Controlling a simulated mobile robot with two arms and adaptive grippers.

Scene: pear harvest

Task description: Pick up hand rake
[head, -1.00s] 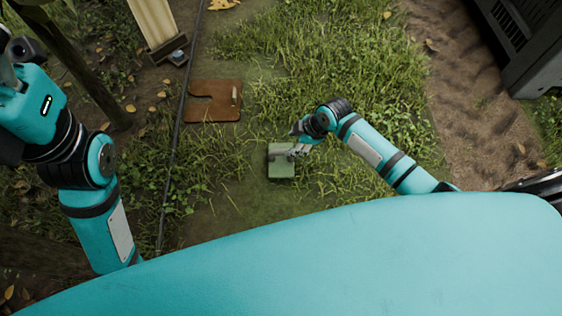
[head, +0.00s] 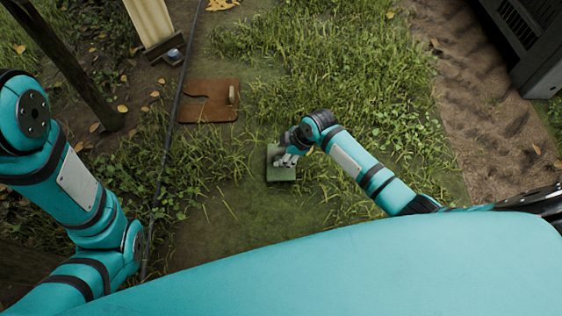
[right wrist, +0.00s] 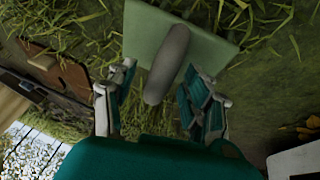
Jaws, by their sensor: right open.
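A green pad (head: 281,173) lies on the ground in front of me in the head view, partly covered by my right gripper (head: 285,158). In the right wrist view, a rounded grey-brown handle (right wrist: 168,62) shows over the green pad (right wrist: 215,48). It looks like the handle of the hand rake; no tines can be made out. The right gripper (right wrist: 165,85) is open, with a finger on each side of the handle and gaps between. My left arm is at the left of the head view, but its gripper is out of view.
A brown board (head: 208,113) with a small upright peg lies beyond the pad, and it also shows in the right wrist view (right wrist: 70,72). A dark hose (head: 172,130) runs along the left. A wooden post (head: 152,22) and a dark crate-like box (head: 525,40) stand farther off.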

